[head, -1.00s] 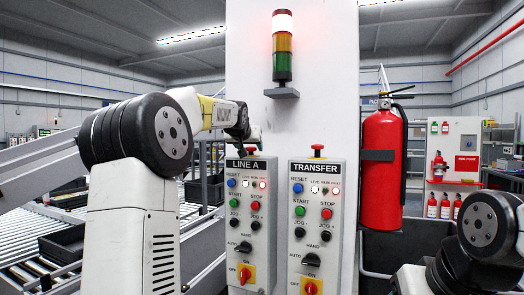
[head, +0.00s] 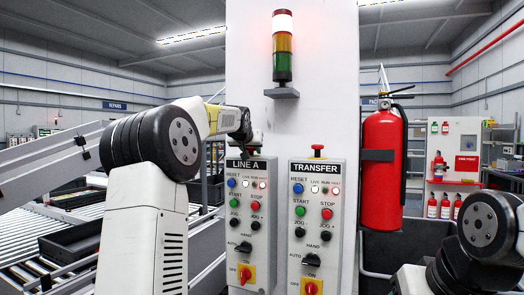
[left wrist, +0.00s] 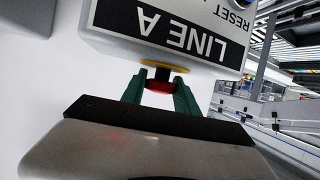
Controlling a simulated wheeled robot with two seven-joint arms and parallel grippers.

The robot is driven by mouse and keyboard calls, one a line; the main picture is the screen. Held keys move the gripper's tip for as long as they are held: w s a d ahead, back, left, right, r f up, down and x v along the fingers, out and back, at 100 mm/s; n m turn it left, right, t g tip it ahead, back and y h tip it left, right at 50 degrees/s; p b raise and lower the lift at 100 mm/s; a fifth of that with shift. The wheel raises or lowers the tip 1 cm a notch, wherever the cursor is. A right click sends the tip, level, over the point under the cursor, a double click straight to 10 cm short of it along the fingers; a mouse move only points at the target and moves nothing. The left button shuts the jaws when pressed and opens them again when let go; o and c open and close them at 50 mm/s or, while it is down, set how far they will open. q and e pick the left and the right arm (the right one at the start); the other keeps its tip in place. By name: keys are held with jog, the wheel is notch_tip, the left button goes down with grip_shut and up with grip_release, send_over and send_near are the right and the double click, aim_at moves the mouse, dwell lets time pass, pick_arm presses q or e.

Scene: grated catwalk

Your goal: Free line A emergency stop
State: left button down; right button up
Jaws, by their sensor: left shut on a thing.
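The LINE A box (head: 246,215) is on the pale column. Its emergency stop (left wrist: 160,86), a red mushroom head above a yellow collar, shows in the left wrist view on the box's top end. My left gripper (left wrist: 160,98) has its green fingers on either side of the red head and is shut on it. In the head view the left gripper (head: 250,145) is just above the box and hides the button. Only part of my right arm shows at lower right; its gripper is out of view.
The TRANSFER box (head: 316,225) stands close to the right, with its own red emergency stop (head: 317,150) on top. A stack light (head: 282,45) is above on the column. A fire extinguisher (head: 382,165) hangs at the right. Roller conveyors (head: 60,255) lie behind at left.

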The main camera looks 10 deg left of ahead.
pick_arm(q)
jog(key=shift+r, duration=0.9)
jog(key=c, duration=0.9)
grip_release()
jog(key=shift+f, duration=0.1)
jog(key=v, duration=0.7)
jog(key=shift+s, duration=0.4)
jog(key=s+d+f+g+h, duration=0.1)
jog(key=s+d+f+g, duration=0.1)
jog(key=s+f, duration=0.7)
jog(key=s+d+f+g, duration=0.2)
jog(key=s+f, duration=0.8)
jog(key=s, duration=0.7)
jog(key=s+d+f+m+g+h, duration=0.1)
jog(key=s+d+f+g, duration=0.2)
jog(key=s+f, duration=0.7)
jog(key=shift+s+d+h, duration=0.1)
jog(key=shift+s+d, duration=0.15)
jog(key=shift+s, duration=0.45)
jog(key=shift+s+d+h, duration=0.1)
jog(key=shift+s+d, duration=0.2)
jog(key=shift+s, duration=0.35)
jog(key=shift+s+d+h, duration=0.1)
jog(key=shift+s+d, duration=0.15)
jog(key=shift+s, duration=0.45)
